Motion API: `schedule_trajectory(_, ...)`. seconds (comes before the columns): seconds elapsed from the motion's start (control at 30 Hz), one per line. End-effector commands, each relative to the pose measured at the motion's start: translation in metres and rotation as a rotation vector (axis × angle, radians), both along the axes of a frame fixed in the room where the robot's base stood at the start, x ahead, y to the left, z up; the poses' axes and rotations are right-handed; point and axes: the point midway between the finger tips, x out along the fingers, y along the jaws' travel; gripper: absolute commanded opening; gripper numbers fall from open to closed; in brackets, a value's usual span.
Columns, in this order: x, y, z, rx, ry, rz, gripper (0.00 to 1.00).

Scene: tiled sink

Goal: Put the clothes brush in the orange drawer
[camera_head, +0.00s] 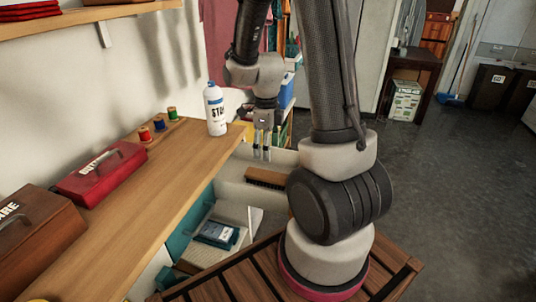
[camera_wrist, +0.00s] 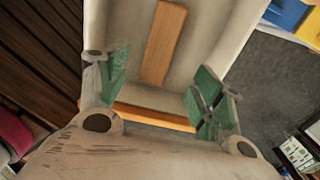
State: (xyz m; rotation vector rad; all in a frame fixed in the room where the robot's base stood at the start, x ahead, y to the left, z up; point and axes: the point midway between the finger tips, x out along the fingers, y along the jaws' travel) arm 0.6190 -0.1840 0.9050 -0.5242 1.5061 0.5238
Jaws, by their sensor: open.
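The clothes brush (camera_head: 267,178) lies in an open, pale-walled drawer (camera_head: 235,167) beside the wooden counter. In the wrist view its flat wooden back (camera_wrist: 163,42) lies on the pale drawer floor, beyond my fingertips. An orange strip (camera_wrist: 150,117) crosses the drawer's near end there, seen between my fingers; it looks like the orange drawer's front edge. My gripper (camera_head: 262,150) is open and empty above the drawer, apart from the brush. Its green-padded fingers (camera_wrist: 158,95) are spread wide in the wrist view. The drawer's outer front is hidden in the head view.
A nearer open drawer (camera_head: 245,215) with teal sides holds a dark blue packet (camera_head: 216,233). A white spray-starch bottle (camera_head: 215,110), thread spools (camera_head: 159,124) and a red box (camera_head: 100,172) stand on the counter (camera_head: 150,205).

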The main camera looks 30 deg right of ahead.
Motion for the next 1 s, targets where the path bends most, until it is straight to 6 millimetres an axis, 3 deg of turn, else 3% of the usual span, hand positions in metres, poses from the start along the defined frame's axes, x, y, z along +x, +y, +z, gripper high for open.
schedule_trajectory(0.17,-0.006,0.005,0.039,-0.01,-0.046,0.238,0.67)
schedule_trajectory(0.27,-0.02,0.01,0.08,-0.035,-0.096,0.562,0.67)
schedule_trajectory(0.4,-0.053,0.02,0.138,-0.113,-0.161,1.117,0.67)
schedule_trajectory(0.53,-0.091,0.027,0.178,-0.22,-0.195,1.62,0.67)
schedule_trajectory(0.7,-0.135,0.033,0.206,-0.364,-0.192,2.133,0.67)
schedule_trajectory(0.8,-0.15,0.035,0.213,-0.424,-0.178,2.315,0.67)
schedule_trajectory(1.0,-0.16,0.036,0.216,-0.462,-0.163,2.436,0.67)
